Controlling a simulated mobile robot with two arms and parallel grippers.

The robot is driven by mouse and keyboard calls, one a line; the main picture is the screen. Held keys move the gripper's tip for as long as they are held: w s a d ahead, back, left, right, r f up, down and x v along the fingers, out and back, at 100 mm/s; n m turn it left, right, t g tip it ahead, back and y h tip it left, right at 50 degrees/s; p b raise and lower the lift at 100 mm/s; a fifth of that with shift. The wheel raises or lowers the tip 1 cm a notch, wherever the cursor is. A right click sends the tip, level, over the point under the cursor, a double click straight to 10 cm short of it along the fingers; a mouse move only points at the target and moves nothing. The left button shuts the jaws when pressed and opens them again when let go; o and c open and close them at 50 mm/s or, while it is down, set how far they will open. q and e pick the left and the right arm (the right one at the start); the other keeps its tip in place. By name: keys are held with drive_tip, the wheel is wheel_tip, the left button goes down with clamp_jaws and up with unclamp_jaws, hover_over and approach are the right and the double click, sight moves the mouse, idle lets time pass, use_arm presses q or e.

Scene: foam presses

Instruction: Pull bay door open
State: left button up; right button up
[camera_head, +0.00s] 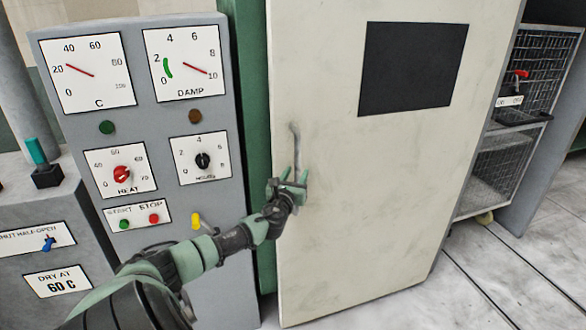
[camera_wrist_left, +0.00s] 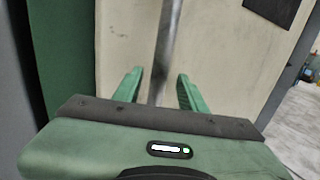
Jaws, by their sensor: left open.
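The bay door (camera_head: 370,170) is a large cream panel with a dark rectangular window (camera_head: 412,68); it stands slightly swung out from the green frame (camera_head: 256,150). Its handle (camera_head: 296,143) is a grey upright bar near the left edge. My left gripper (camera_head: 291,180) is open at the lower part of the handle. In the left wrist view, the handle (camera_wrist_left: 168,50) passes between the two green fingers (camera_wrist_left: 157,90), with gaps on both sides. My right gripper is in neither view.
A grey control panel (camera_head: 185,255) with dials and knobs stands left of the door. A grey box with a teal lever (camera_head: 37,152) is at far left. A wire-mesh cage cart (camera_head: 500,165) stands at right. Tiled floor (camera_head: 480,290) is clear at lower right.

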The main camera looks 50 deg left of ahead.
use_arm(q)
drive_tip(key=v, duration=0.4)
drive_tip(key=shift+s+d, duration=0.2)
drive_tip(key=shift+s, duration=0.15)
drive_tip(key=shift+s+d, duration=0.2)
drive_tip(key=shift+s, duration=0.1)
drive_tip(key=s+d+f+n+g+h+b, duration=0.1)
drive_tip(key=s+f+n+g, duration=0.35)
drive_tip(key=f, duration=1.15)
drive_tip(key=s+d+f+n+g+h, duration=0.2)
drive_tip(key=s+f+n, duration=0.4)
drive_tip(key=f, duration=0.9)
drive_tip(key=s+d+f+n+g+h, duration=0.2)
drive_tip(key=s+d+f+n, duration=0.1)
drive_tip(key=s+d+f, duration=0.45)
drive_tip(key=s+d+f+n+g+h, duration=0.1)
drive_tip(key=s+d+f+n+g, duration=0.2)
drive_tip(key=s+f, duration=0.65)
drive_tip(key=s+d+f+n+g+h, duration=0.1)
drive_tip(key=s+d+f+n, duration=0.4)
drive_tip(key=s+d, duration=0.5)
drive_tip(key=s+d+f+n+g+h+b, duration=0.1)
drive_tip(key=s+d+f+n+h, duration=0.2)
drive_tip(key=d, duration=1.1)
drive_tip(key=s+f+n, duration=0.2)
drive_tip(key=s+f, duration=0.3)
drive_tip(key=s, duration=0.2)
drive_tip(key=shift+s+f+b, duration=0.3)
